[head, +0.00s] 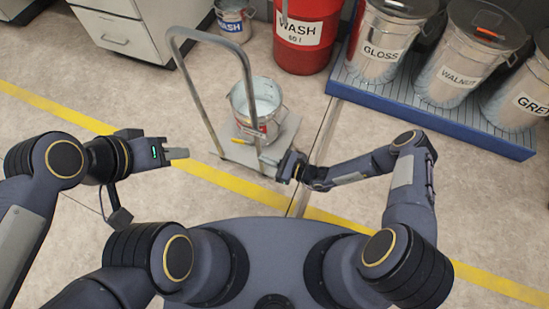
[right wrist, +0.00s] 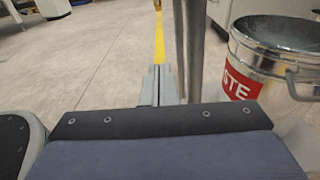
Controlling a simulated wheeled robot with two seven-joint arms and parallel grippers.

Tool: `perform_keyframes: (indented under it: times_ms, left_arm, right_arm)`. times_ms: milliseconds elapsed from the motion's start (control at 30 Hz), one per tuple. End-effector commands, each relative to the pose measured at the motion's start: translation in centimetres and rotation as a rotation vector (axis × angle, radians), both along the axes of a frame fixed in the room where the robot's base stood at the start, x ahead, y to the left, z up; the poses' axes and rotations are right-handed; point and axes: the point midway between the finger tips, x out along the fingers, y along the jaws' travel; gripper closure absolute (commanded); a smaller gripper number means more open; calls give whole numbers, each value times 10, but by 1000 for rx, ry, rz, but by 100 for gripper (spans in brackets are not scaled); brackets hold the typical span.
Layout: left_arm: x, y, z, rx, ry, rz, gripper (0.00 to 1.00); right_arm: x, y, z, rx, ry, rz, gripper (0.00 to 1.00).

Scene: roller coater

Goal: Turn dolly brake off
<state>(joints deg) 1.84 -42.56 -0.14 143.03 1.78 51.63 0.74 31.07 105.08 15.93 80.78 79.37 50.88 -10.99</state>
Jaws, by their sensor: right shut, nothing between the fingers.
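The dolly (head: 232,153) is a flat grey platform with a tall bent tube handle (head: 204,103). A metal bucket (head: 240,104) stands on it. A small yellow piece (head: 242,141) shows at the platform's near edge; I cannot tell whether it is the brake or how it is set. My right gripper (head: 268,160) is shut and empty at the platform's near right corner; contact is unclear. In the right wrist view its fingers (right wrist: 159,84) are together beside a handle post (right wrist: 190,45) and the bucket (right wrist: 275,60). My left gripper (head: 180,154) is left of the dolly, its jaw gap unclear.
A red WASH drum (head: 301,58) stands behind the dolly. A blue rack (head: 440,125) holds several labelled metal bins at the right. A drawer cabinet (head: 125,38) and a WASH bucket (head: 233,25) are at the back left. The floor left of the dolly is clear.

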Motion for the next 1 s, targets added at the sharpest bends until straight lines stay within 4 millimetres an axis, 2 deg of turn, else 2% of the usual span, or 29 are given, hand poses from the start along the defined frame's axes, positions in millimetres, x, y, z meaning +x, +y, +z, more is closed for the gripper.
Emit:
perform_keyframes:
  times_ms: [100, 267, 333, 500, 1000]
  left_arm:
    - [0, 0, -7, 0, 0, 0, 64]
    - [0, 0, -13, 0, 0, 0, 64]
    - [0, 0, -8, 0, 0, 0, 64]
    - [0, 0, -6, 0, 0, 0, 64]
    - [0, 0, -7, 0, 0, 0, 64]
  right_arm:
    - [8, 27, -4, 2, -1, 4, 100]
    - [20, 57, -6, 2, -1, 3, 100]
    - [22, 58, 11, 2, -1, 0, 100]
    - [24, 64, 29, 1, -1, 0, 100]
    - [25, 64, 34, 3, -1, -2, 100]
